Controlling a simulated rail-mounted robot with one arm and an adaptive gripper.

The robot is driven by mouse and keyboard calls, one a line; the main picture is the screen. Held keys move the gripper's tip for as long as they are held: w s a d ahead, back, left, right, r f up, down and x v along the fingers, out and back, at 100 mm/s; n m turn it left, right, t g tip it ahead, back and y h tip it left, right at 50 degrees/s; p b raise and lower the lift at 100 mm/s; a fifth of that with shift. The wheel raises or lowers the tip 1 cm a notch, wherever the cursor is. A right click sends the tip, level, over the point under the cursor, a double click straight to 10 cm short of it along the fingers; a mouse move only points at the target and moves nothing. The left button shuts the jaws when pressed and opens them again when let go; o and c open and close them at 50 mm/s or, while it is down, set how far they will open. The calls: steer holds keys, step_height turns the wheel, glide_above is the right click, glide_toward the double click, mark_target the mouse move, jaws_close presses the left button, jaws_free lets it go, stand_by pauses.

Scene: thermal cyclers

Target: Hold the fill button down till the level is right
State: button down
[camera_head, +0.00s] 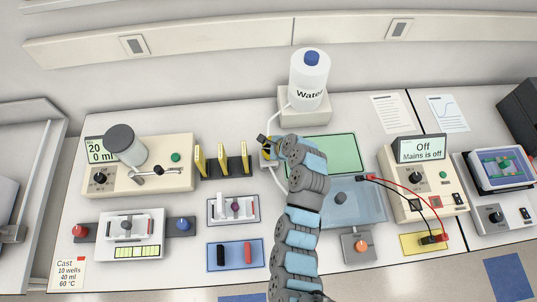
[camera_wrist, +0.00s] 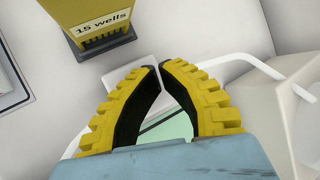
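A white bottle labelled "Water" (camera_head: 309,80) with a blue cap stands on a pale base (camera_head: 318,110) at the back centre, with white tubing at its left. My gripper (camera_head: 265,147) is just in front and left of that base, over a small pale block that it largely covers. In the wrist view my gripper's yellow fingers (camera_wrist: 159,68) have black pads and their tips come nearly together, with nothing seen held. I cannot make out the fill button, nor whether the fingertips touch anything. A green-topped tank (camera_head: 340,153) lies right of my gripper.
Yellow combs stand in a dark rack (camera_head: 224,167) left of my gripper; one labelled "15 wells" (camera_wrist: 102,24) shows in the wrist view. The left machine's display (camera_head: 100,150) reads 0 ml. The power supply's display (camera_head: 422,149) reads "Off". A blue-lidded piece (camera_head: 362,203) lies right of my arm.

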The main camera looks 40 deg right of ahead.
steer(key=shift+f, duration=0.2)
steer(key=shift+f, duration=0.25)
steer(key=shift+f, duration=0.5)
stand_by(7.0)
